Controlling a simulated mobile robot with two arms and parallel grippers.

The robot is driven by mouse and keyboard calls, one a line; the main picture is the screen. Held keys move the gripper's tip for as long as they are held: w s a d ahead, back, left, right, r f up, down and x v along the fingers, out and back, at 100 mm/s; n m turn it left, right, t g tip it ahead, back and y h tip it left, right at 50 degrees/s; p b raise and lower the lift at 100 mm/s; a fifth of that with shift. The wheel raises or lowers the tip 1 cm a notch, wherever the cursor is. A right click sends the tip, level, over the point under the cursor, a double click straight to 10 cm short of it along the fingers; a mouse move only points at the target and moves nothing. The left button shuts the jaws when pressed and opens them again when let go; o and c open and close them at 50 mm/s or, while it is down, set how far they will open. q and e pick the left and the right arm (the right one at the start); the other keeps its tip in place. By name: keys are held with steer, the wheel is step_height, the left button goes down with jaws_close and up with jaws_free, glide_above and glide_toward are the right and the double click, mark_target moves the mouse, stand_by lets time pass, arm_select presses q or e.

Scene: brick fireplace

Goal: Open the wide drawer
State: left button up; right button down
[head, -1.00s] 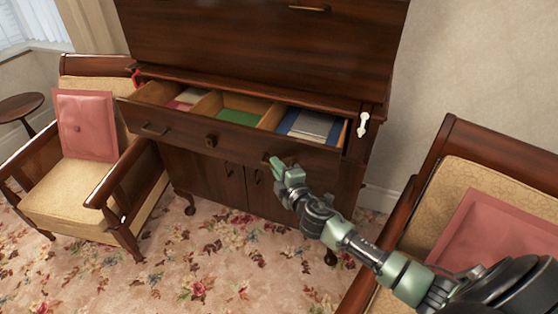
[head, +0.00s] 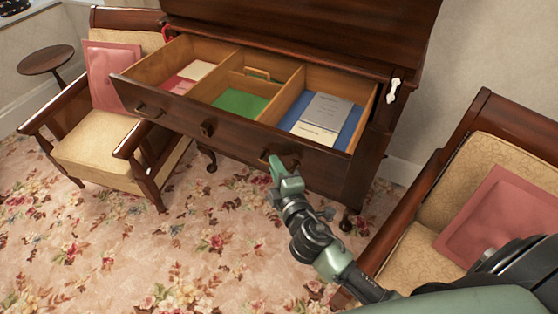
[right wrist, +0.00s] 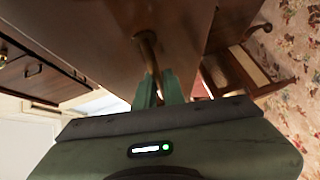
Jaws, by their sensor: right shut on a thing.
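The wide drawer (head: 222,130) of the dark wooden cabinet is pulled well out. Its three compartments show, with pink and cream papers at left, a green sheet in the middle, and grey and blue folders at right. My right gripper (head: 275,165) is at the drawer front's right side. It is shut on the drawer's right handle (head: 291,161). In the right wrist view the brass handle (right wrist: 147,48) runs down between the green fingers (right wrist: 158,90). My left gripper is not in view.
An armchair with a pink cushion (head: 113,75) stands left of the drawer. Another armchair with a pink cushion (head: 500,220) is close at right, beside my right arm. Floral carpet (head: 110,240) lies clear in front. A small round table (head: 46,59) is at far left.

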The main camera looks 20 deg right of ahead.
steer(key=shift+f, duration=0.1)
steer(key=c, duration=1.8)
jaws_free()
steer(key=s, duration=0.2)
steer(key=s+b, duration=0.1)
steer(key=s, duration=0.2)
steer(key=s+r, duration=0.1)
steer(key=s, duration=0.1)
steer(key=shift+s+a+r, duration=0.1)
steer(key=shift+s+a, duration=0.1)
steer(key=shift+s, duration=0.2)
